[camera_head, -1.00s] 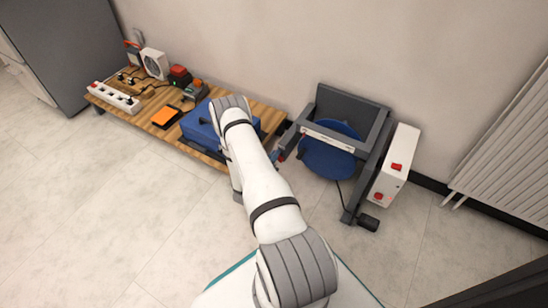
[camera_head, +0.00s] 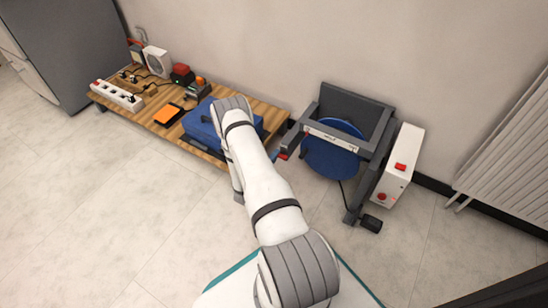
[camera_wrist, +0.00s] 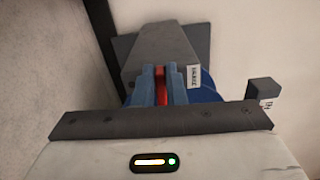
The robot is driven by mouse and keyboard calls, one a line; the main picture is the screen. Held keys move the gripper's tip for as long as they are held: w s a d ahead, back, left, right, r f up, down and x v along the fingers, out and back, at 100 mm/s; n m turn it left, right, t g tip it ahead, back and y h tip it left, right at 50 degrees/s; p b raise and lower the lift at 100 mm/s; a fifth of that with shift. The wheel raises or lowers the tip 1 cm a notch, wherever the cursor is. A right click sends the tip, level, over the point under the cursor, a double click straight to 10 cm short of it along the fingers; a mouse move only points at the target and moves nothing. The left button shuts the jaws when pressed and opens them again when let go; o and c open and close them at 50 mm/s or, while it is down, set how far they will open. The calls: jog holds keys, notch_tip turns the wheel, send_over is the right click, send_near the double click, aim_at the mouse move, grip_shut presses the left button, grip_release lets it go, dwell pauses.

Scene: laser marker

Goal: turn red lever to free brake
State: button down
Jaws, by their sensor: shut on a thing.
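The red lever (camera_wrist: 161,86) shows in the wrist view between the blue fingers of my gripper (camera_wrist: 160,84), which is shut on it. A white label reading BRAKE (camera_wrist: 194,76) is on the grey frame beside the fingers. In the head view, the red lever (camera_head: 283,157) is a small red patch at the left side of the dark grey frame (camera_head: 355,104). The frame holds a blue disc (camera_head: 330,160). My arm hides most of my gripper in the head view.
A white box with red buttons (camera_head: 399,155) stands right of the frame. A low wooden table (camera_head: 130,102) on the left bears a blue case (camera_head: 198,128), a power strip (camera_head: 115,96) and several devices. A radiator (camera_head: 510,150) is at the right. The floor at left is clear.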

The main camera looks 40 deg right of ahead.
jog(key=shift+s+d+f+n, duration=0.15)
jog(key=shift+s+f+n, duration=0.05)
jog(key=shift+s+n, duration=0.2)
jog(key=c, duration=1.6)
grip_release()
jog(key=shift+o, duration=0.6)
jog(key=shift+w, duration=0.2)
jog(key=shift+r, duration=0.1)
jog(key=p+v, duration=0.2)
jog(key=v, duration=0.6)
jog(key=shift+p, duration=0.4)
